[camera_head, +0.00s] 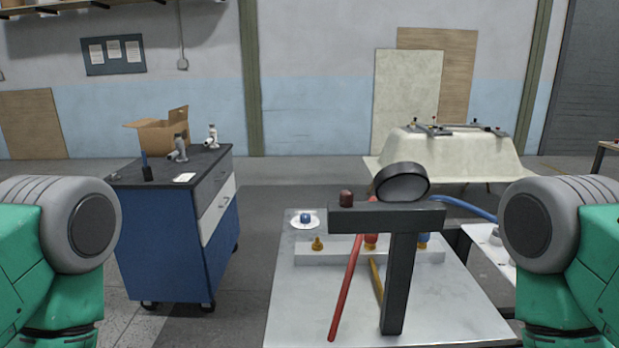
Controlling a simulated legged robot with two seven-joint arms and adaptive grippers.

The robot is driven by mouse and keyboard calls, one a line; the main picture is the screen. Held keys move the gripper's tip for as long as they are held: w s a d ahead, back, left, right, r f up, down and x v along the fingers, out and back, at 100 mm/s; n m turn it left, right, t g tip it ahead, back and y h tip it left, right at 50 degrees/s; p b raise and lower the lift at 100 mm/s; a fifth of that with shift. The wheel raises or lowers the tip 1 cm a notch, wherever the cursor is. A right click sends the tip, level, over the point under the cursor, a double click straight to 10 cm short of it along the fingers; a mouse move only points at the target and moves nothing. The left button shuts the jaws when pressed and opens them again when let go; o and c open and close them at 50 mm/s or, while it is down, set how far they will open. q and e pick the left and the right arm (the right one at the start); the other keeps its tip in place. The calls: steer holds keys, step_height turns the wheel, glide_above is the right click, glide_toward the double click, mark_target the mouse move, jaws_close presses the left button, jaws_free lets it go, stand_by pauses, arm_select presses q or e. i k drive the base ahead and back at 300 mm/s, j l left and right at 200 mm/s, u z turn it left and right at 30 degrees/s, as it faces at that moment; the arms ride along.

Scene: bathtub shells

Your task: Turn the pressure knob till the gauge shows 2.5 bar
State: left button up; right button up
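A round, dark-rimmed gauge-like part (402,183) stands above a dark T-shaped bracket (398,270) on the light table in front of me. I see no dial marks or needle on it, so no pressure can be read. A dark red-brown knob (346,198) shows just left of it, behind the bracket's crossbar. A small blue knob (305,217) sits on a white round plate at the table's back left. I cannot tell which one is the pressure knob. My green upper arm parts show at both edges, but neither gripper is in view.
A pale manifold bar (330,254) with brass, red and blue fittings crosses the light table (300,320). A red hose (346,285) and a blue hose (465,208) run from it. A blue cart (165,240) stands left; a tub shell (450,155) stands behind.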

mark_target(304, 218)
steer(key=i+j+z, duration=0.25)
steer(key=j+z, duration=0.25)
steer(key=i+j+z, duration=0.15)
steer(key=j+z, duration=0.85)
steer(key=j, duration=0.15)
steer(key=j+z, duration=0.45)
steer(key=j, duration=0.2)
steer(key=k+j+z, duration=0.15)
steer(key=j+z, duration=0.35)
steer(key=k+u, duration=0.2)
steer(key=i, duration=0.2)
